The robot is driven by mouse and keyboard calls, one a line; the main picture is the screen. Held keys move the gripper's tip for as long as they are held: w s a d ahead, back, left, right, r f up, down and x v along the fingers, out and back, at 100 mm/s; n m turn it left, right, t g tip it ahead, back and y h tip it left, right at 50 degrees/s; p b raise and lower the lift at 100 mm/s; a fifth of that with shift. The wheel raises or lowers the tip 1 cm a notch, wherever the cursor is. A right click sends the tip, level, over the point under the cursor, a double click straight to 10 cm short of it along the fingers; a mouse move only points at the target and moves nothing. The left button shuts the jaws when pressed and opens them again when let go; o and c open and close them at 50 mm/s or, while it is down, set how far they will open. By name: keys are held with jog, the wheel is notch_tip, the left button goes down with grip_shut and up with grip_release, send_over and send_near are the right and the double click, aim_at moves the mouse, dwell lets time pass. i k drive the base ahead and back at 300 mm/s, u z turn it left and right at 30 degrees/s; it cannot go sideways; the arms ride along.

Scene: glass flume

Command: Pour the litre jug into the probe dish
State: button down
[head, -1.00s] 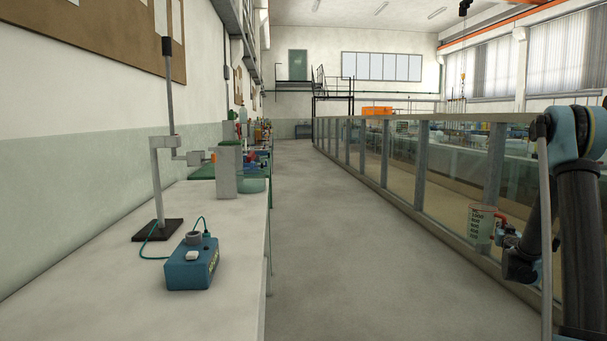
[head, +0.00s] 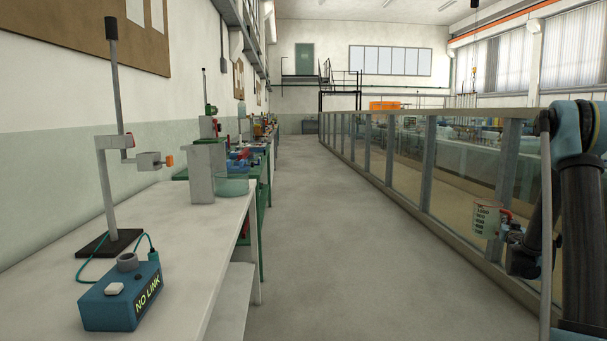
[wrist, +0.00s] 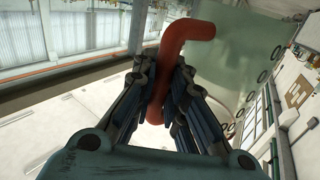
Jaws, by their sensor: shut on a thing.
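The litre jug (head: 486,220) is clear with dark graduation marks and a red handle, and is at the right of the head view, upright or nearly so. My gripper (head: 509,232) is shut on the jug's red handle. In the wrist view the fingers of my gripper (wrist: 163,100) close around the red handle (wrist: 178,45), with the pale green jug wall (wrist: 238,50) behind it. A shallow greenish glass dish (head: 232,187), which looks like the probe dish, stands on the white bench beside a grey block, well left of the jug. The jug's contents cannot be made out.
The white bench (head: 185,235) runs along the left wall. It carries a probe stand (head: 108,190), a blue box reading NO LINK (head: 122,298) and a grey block (head: 203,172). The glass flume (head: 440,180) lines the right. The floor aisle (head: 320,240) between is clear.

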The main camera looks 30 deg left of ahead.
aim_at(230, 183)
jog(key=i, duration=2.6)
jog(key=u, duration=2.3)
